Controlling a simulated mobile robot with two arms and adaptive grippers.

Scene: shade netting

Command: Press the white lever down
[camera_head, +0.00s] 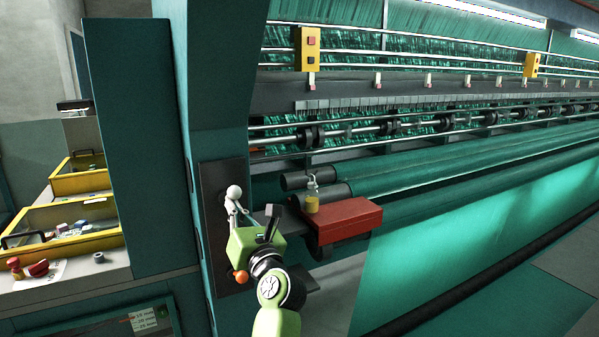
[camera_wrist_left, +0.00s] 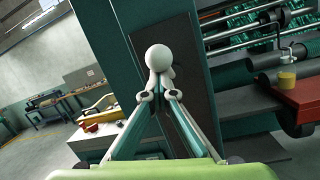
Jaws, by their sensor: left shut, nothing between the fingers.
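The white lever (camera_head: 234,192) has a round ball knob and stands in front of a dark upright plate (camera_head: 213,200) on the teal machine column. In the left wrist view the knob (camera_wrist_left: 158,56) is straight ahead, just beyond and above my fingertips. My left gripper (camera_head: 236,211) has a green body and points at the lever from the front. Its fingers (camera_wrist_left: 159,94) are shut and empty. The lower part of the lever is hidden behind the fingers, and I cannot tell whether they touch it. My right gripper is in neither view.
A red box (camera_head: 345,219) and a yellow cylinder (camera_head: 312,204) are close to the right of my left gripper. Yellow-rimmed trays (camera_head: 62,240) are on the bench at left. The long netting machine with rollers (camera_head: 450,165) fills the right side.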

